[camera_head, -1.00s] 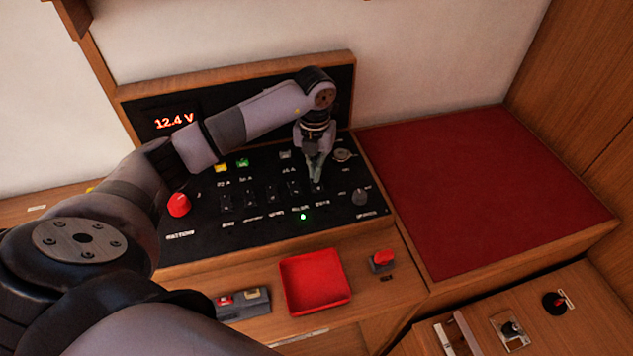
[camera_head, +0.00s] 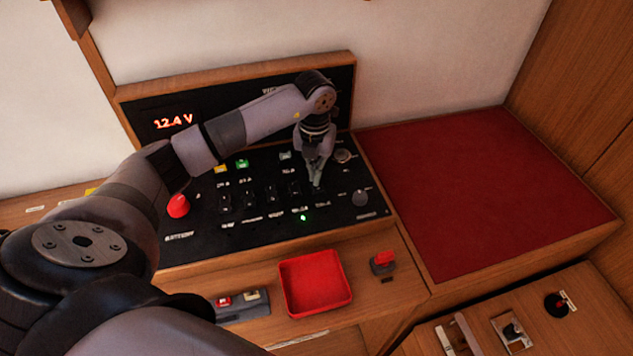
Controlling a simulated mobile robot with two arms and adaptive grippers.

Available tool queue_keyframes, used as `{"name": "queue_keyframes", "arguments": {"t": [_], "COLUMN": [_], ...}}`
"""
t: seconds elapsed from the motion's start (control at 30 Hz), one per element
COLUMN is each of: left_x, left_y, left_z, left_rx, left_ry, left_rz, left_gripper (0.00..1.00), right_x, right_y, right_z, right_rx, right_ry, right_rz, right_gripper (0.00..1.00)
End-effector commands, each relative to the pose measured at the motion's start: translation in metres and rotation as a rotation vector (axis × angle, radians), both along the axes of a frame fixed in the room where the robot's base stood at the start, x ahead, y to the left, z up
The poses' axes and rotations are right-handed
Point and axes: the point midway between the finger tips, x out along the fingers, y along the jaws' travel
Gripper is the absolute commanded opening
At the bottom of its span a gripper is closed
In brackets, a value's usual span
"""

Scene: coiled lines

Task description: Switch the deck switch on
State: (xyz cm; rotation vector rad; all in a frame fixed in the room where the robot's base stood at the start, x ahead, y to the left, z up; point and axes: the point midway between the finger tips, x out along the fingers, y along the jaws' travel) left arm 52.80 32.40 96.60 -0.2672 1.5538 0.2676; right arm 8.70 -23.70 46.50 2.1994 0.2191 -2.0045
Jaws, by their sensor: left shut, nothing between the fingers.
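A black switch panel (camera_head: 255,223) in a wooden frame carries a row of small black rocker switches (camera_head: 271,194). The labels are too blurred to tell which switch is the deck switch. My left gripper (camera_head: 317,184) is shut and empty, pointing down at the right end of the row. Its fingertips are at the rightmost switch and hide most of it; I cannot tell whether they touch it. A green light (camera_head: 303,218) glows below the row, left of the fingertips. My right gripper is not in view.
A red knob (camera_head: 178,206) is at the panel's left and a grey knob (camera_head: 361,197) at its right. A red tray (camera_head: 316,285) and a red-topped switch (camera_head: 384,261) are in front. A red cushion (camera_head: 480,190) lies to the right. The display (camera_head: 174,121) reads 12.4 V.

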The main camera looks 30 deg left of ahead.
Motion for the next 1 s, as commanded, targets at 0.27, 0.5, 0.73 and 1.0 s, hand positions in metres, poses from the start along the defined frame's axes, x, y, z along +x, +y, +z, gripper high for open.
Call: {"name": "queue_keyframes", "arguments": {"t": [0.27, 0.5, 0.73, 1.0], "left_x": [0.000, 0.000, 0.000, 0.000], "left_y": [0.000, 0.000, 0.000, 0.000], "left_z": [0.024, 0.044, 0.062, 0.068], "left_rx": [0.000, 0.000, 0.001, 0.000], "left_ry": [0.001, 0.000, -0.001, 0.000], "left_rz": [-0.001, -0.001, 0.000, 0.000], "left_gripper": [0.00, 0.00, 0.00, 0.00], "right_x": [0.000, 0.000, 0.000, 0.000], "right_y": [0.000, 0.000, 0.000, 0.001], "right_z": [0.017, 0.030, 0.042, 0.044], "right_rx": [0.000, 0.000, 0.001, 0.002], "right_ry": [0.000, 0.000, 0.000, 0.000], "right_rz": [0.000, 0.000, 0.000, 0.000], "right_gripper": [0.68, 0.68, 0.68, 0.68]}}
